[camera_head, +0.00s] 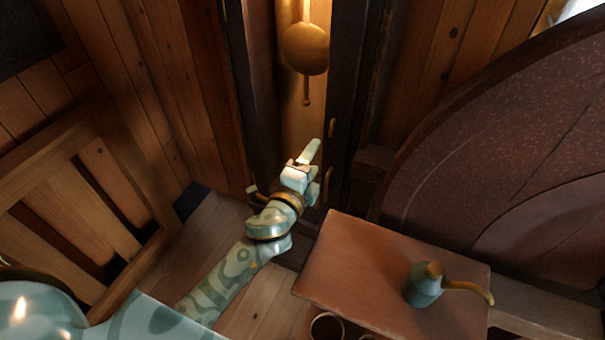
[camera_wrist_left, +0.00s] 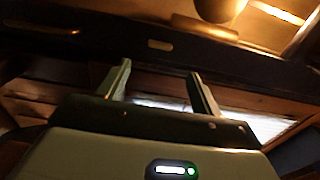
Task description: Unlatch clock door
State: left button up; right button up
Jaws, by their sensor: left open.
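The tall dark-framed clock case (camera_head: 342,90) stands at the top centre of the head view. Its round brass pendulum bob (camera_head: 306,49) hangs in a lit interior; the bob also shows at the wrist view's top edge (camera_wrist_left: 220,8). I cannot tell whether glass covers it. Small brass fittings, one upper (camera_head: 332,127) and one lower (camera_head: 327,181), sit on the right frame; which is the latch is unclear. My left gripper (camera_head: 311,152) is open and empty in front of the case's lower part. Its two fingers (camera_wrist_left: 162,85) point towards the dark frame, apparently without touching it.
A reddish-brown bench top (camera_head: 360,260) with a teal oilcan (camera_head: 424,287) is right of my left arm. A large dark round wheel-like object (camera_head: 500,170) stands behind it. A slatted wooden piece (camera_head: 90,210) is at left. Bare floorboards (camera_head: 215,215) lie below the case.

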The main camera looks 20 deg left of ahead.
pick_arm(q)
jog(key=s, duration=0.5)
jog(key=shift+a, duration=0.1)
dwell(0.3)
jog(key=s+a+f+n+g+b, duration=0.1)
jog(key=s+f+n+g, duration=0.25)
jog(key=f, duration=0.75)
jog(key=s+f+n+g, duration=0.3)
jog(key=s+f, duration=0.2)
jog(key=f, duration=0.7)
jog(key=s+a+f+n+g+b, duration=0.1)
jog(key=s+f+n+g, duration=0.25)
jog(key=f, duration=0.75)
jog(key=s+a+f+n+g, duration=0.1)
jog(key=s+f+g, duration=0.1)
jog(key=s+f, duration=0.4)
jog(key=s+a+f+n+g+b, duration=0.1)
jog(key=s+f, duration=0.5)
jog(key=s, duration=0.9)
jog(key=s+a+f+n+g+b, duration=0.1)
jog(key=s+a+f+n+g, duration=0.2)
jog(key=s+f, duration=0.3)
jog(key=s+g, duration=0.1)
jog(key=s, duration=0.3)
jog(key=shift+s+y, duration=0.2)
jog(key=shift+y, duration=0.1)
